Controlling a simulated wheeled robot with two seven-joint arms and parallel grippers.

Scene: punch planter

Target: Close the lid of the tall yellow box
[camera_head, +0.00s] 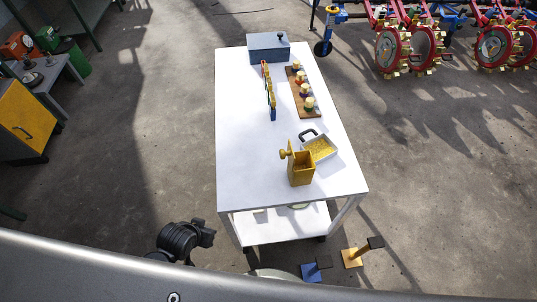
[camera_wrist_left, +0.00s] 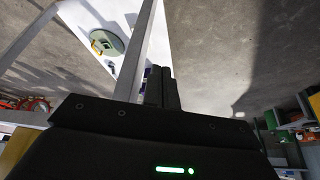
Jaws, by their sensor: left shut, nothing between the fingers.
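The tall yellow box (camera_head: 302,176) stands upright near the front right of the white table. Its top is open, and its lid (camera_head: 290,152) with a round knob stands raised on the left side. My left gripper (camera_head: 208,235) is low in front of the table's left front corner, well apart from the box. In the left wrist view its two fingers (camera_wrist_left: 161,88) are together with nothing between them. The box does not show in that view. My right gripper is not in view.
A tray of yellow grains (camera_head: 328,154) sits just behind the box. A rack of coloured pieces (camera_head: 269,92), a wooden board with knobs (camera_head: 293,93) and a grey box (camera_head: 262,50) stand farther back. The table's (camera_head: 240,165) left front is clear. A shelf (camera_head: 275,232) lies below.

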